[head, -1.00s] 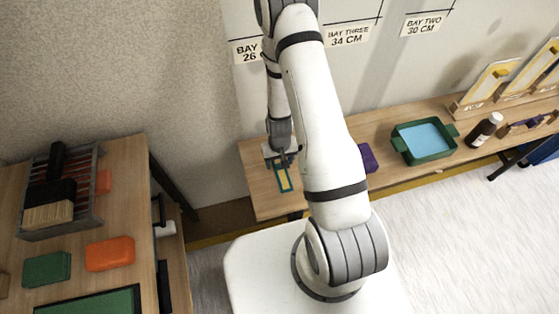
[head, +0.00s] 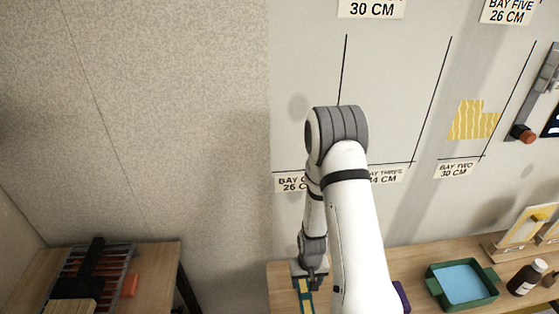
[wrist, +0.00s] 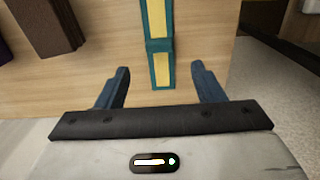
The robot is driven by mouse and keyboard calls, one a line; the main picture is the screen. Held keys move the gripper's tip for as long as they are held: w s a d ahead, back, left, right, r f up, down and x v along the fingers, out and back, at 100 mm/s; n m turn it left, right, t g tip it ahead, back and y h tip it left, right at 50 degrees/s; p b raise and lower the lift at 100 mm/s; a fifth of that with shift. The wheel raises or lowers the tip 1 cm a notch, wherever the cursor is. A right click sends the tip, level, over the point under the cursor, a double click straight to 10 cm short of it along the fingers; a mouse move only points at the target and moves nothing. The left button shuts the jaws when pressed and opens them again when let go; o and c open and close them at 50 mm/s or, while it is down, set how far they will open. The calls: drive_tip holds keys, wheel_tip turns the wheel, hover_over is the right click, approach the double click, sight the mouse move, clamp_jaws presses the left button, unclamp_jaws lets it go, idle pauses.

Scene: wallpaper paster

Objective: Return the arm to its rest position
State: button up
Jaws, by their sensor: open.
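My gripper (wrist: 160,88) is open in the wrist view, with its two blue fingers apart and nothing held between them. A teal-edged yellow strip (wrist: 159,68) lies on the wooden bench (wrist: 105,50) beyond and between the fingertips. In the head view my arm reaches down to the left end of the wall bench (head: 420,262). My gripper (head: 311,283) is at its lower end, just above the strip (head: 306,299). The arm's forearm hides part of the bench.
A green tray with blue liquid (head: 462,284) and a brown bottle (head: 527,277) stand on the bench to the right. A purple item (head: 401,297) is partly hidden by my arm. A left table (head: 150,262) holds a rack (head: 92,268). Wall labels and a yellow patterned piece (head: 473,120) show above.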

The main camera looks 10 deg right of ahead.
drive_tip(key=s+r+t, duration=0.1)
drive_tip(key=s+r, duration=0.2)
drive_tip(key=r, duration=1.3)
drive_tip(key=s+r+t, duration=0.1)
drive_tip(key=s+r, duration=0.2)
drive_tip(key=r, duration=1.3)
drive_tip(key=shift+r, duration=0.25)
drive_tip(key=shift+t, duration=0.5)
drive_tip(key=s+r, duration=0.2)
drive_tip(key=s, duration=0.1)
drive_tip(key=s+r, duration=0.5)
drive_tip(key=shift+s, duration=0.3)
